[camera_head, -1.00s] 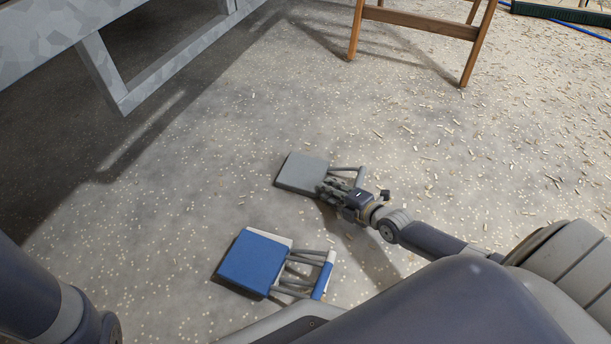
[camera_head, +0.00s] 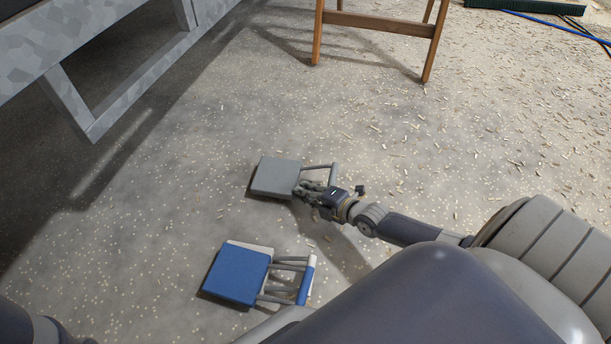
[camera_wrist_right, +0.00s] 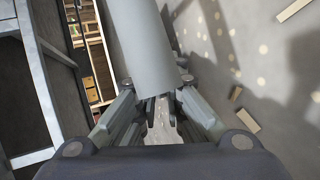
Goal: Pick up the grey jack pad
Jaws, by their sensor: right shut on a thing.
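The grey jack pad (camera_head: 275,177) is a flat square plate with a tubular handle (camera_head: 333,174) on its right side. It is in the middle of the head view, and I cannot tell whether it touches the floor. My right gripper (camera_head: 303,190) is at the plate's right edge, shut on the pad, and hides part of its tubes. In the right wrist view a thick grey tube (camera_wrist_right: 145,45) runs up from between the fingers (camera_wrist_right: 160,105). My left gripper is out of view.
A blue pad (camera_head: 237,275) with a similar handle lies on the floor nearer to me. A wooden stand's legs (camera_head: 430,48) are at the top. A metal frame (camera_head: 130,90) stands at the upper left. Small chips litter the right-hand floor.

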